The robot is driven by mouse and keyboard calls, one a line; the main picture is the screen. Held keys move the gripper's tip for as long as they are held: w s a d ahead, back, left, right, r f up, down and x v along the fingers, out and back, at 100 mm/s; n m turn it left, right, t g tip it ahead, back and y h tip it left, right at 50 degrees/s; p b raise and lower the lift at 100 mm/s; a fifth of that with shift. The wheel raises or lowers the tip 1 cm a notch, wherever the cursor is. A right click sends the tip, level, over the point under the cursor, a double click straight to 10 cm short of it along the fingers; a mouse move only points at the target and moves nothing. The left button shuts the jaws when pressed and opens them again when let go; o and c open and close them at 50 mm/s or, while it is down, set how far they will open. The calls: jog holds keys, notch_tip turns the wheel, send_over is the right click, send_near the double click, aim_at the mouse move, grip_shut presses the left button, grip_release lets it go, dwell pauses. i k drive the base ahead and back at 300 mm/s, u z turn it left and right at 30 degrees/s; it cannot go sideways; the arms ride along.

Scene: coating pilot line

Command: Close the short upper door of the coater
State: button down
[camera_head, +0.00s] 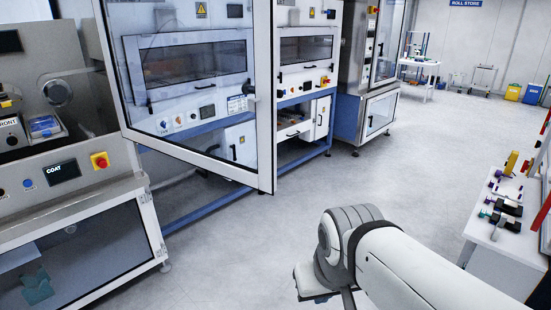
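The coater (72,150) stands at the left, with a COAT display and a red-and-yellow emergency stop on its front. Its upper door (190,130), a clear pane in a pale metal frame, stands wide open and juts out to the right, over the aisle. A dark handle (250,93) sits near the door's free right edge. The upper chamber is open, with rollers visible inside. A lower glazed door (80,255) on the coater looks shut. My arm reaches in from the bottom right, well short of the door. My gripper is not visible.
Behind the open door stands a blue-framed oven cabinet (305,75), with another tall steel cabinet (370,70) beyond. A white table (508,215) with small tools is at the right. The grey floor (400,160) between is clear.

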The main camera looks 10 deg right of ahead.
aim_at(263, 179)
jog(key=u, duration=0.05)
jog(key=i, duration=1.5)
jog(key=z, duration=0.05)
